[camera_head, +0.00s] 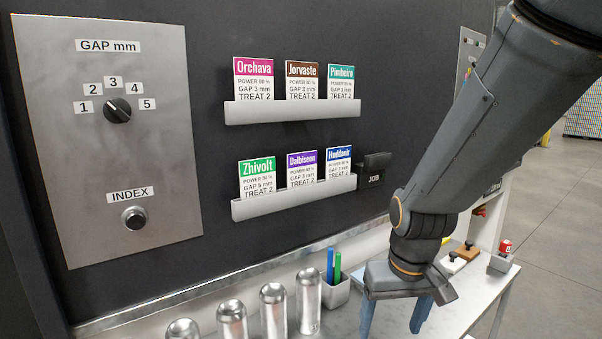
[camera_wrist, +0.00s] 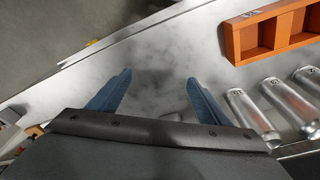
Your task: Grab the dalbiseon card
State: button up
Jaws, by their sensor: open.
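The Dalbiseon card (camera_head: 302,169) has a purple header and stands in the lower grey rack (camera_head: 295,199) on the dark wall panel. It sits in the middle, between the green Zhivolt card (camera_head: 257,178) and the blue Huddanir card (camera_head: 339,163). The rack's front lip hides its bottom edge. My gripper (camera_head: 394,318) is open and empty, pointing down over the worktop to the right of the rack and below it. Its two blue fingers also show spread apart in the wrist view (camera_wrist: 155,92), with bare worktop beneath. The card is not in the wrist view.
An upper rack (camera_head: 292,112) holds Orchava, Jorvaste and Pimbeiro cards. A black JOB holder (camera_head: 374,171) adjoins the lower rack's right end. Several silver cans (camera_head: 308,302) and a pen cup (camera_head: 336,293) stand below. An orange tray (camera_wrist: 243,42) lies on the worktop.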

jog(key=shift+o, duration=1.2)
jog(key=w+a+r+n, duration=0.1)
jog(key=w+a+r, duration=0.1)
jog(key=w+r, duration=0.3)
jog(key=shift+w+r+t, duration=0.3)
jog(key=shift+w+t, duration=0.05)
jog(key=shift+t, duration=0.05)
jog(key=n+t+y+p, duration=0.1)
jog(key=n+t+y, duration=0.15)
jog(key=n, duration=0.25)
send_near(303, 163)
jog(key=f, duration=0.1)
jog(key=shift+y, duration=0.35)
jog(key=shift+w+d+p+x, duration=0.1)
jog(key=shift+p+x, duration=0.7)
jog(key=shift+x, duration=1.15)
jog(key=shift+w+d+p+x, duration=0.1)
jog(key=shift+p+x, duration=0.7)
jog(key=shift+x, duration=1.1)
jog(key=shift+r, duration=0.1)
jog(key=c, duration=1.4)
